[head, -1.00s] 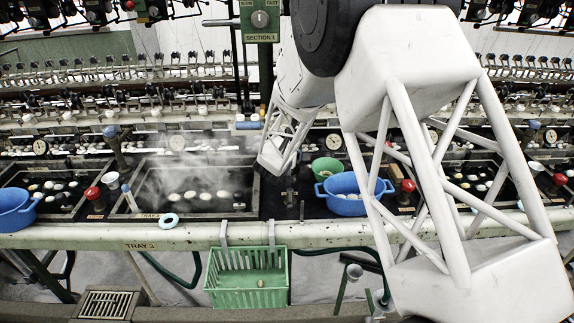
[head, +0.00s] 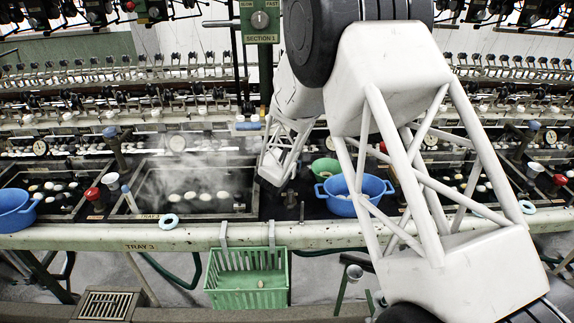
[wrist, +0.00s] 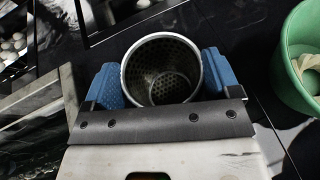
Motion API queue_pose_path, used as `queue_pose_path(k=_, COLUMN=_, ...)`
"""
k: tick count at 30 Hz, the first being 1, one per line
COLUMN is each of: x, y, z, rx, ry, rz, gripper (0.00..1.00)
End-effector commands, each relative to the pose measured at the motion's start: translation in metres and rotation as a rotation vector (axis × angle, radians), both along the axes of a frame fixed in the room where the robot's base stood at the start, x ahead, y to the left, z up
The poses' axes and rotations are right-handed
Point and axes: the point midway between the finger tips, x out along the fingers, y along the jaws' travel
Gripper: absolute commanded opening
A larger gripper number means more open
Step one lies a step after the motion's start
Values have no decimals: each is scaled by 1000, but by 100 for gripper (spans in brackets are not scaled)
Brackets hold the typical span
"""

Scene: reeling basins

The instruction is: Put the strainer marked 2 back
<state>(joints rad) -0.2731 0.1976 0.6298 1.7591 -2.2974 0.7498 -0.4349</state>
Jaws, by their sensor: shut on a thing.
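In the wrist view my gripper (wrist: 161,78) has its two blue fingers closed on the sides of a metal strainer (wrist: 161,60). The strainer is a round cup with a pale rim and perforated walls, and I look down into its open mouth. No number shows on it, so I cannot tell its mark. In the head view the end of my arm is over the black worktop, between the steaming middle basin (head: 190,188) and a blue tub (head: 340,203). The strainer and fingers cannot be made out clearly there.
A green bowl (wrist: 291,80) with pale pieces stands right of the strainer; it also shows in the head view (head: 325,166). A red-topped post (head: 93,194) and another blue tub (head: 14,222) are left. A green basket (head: 246,295) hangs at the front rail (head: 188,240).

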Motion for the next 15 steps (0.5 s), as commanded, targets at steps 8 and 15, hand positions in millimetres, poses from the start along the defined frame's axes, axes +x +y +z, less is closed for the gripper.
queue_pose_path(k=8, x=0, y=0, z=-2, rx=0, ry=0, rz=0, gripper=41)
queue_pose_path(k=15, x=0, y=0, z=-3, rx=0, ry=0, rz=0, gripper=100)
